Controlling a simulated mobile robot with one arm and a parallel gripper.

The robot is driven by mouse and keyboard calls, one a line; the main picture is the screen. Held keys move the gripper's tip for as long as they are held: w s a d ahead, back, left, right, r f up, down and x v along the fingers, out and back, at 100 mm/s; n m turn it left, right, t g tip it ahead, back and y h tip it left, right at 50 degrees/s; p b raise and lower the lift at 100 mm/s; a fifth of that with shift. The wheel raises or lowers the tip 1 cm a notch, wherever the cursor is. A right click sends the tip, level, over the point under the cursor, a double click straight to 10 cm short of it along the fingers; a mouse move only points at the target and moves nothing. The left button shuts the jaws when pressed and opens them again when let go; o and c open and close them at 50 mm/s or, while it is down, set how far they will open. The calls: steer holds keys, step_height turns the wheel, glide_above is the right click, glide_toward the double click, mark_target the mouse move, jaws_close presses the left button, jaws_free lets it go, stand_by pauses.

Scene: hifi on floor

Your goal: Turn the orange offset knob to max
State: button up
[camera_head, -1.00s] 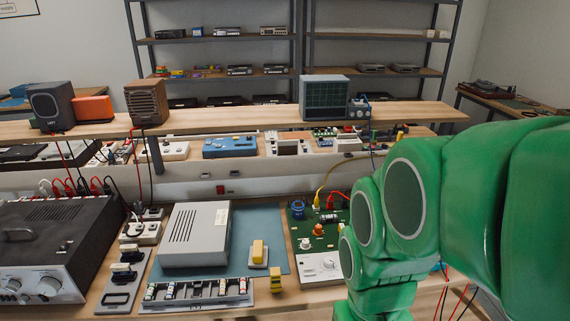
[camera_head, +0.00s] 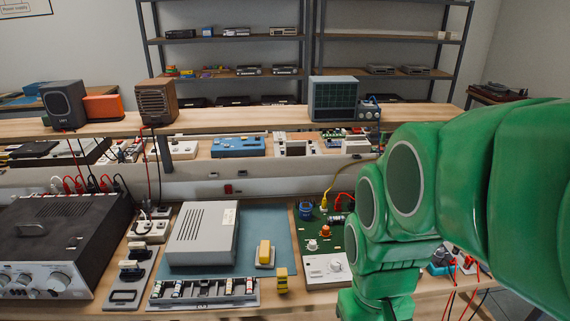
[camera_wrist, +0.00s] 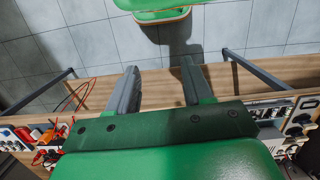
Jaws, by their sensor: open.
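The orange knob (camera_head: 326,231) stands on a green circuit board (camera_head: 310,246) on the bench, right of a teal mat. A white knob (camera_head: 312,245) sits beside it, and another pale knob is on the white panel (camera_head: 322,266) in front. The orange knob's pointer setting is too small to read. My green arm covers the board's right side in the head view, and my gripper is hidden there. In the wrist view my gripper (camera_wrist: 160,68) is open and empty, with its fingers apart over the bench's front edge and the floor. I cannot identify the orange knob in the wrist view.
A grey box (camera_head: 203,233), a fuse tray (camera_head: 203,290) and yellow blocks (camera_head: 265,252) lie left of the board. A black amplifier (camera_head: 60,240) stands far left. Red and yellow cables rise from the board. A raised wooden shelf (camera_head: 240,120) runs behind.

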steer(key=w+r+n, duration=0.1)
steer(key=w+n, duration=0.3)
steer(key=w, duration=1)
steer(key=n+t, duration=0.2)
steer(key=n, duration=0.9)
glide_above(326, 227)
steer(key=f, duration=1.3)
steer(key=shift+s+f, duration=0.2)
steer(key=shift+f, duration=0.2)
steer(key=shift+w+f, duration=0.25)
steer(key=shift+f, duration=3.85)
jaws_close()
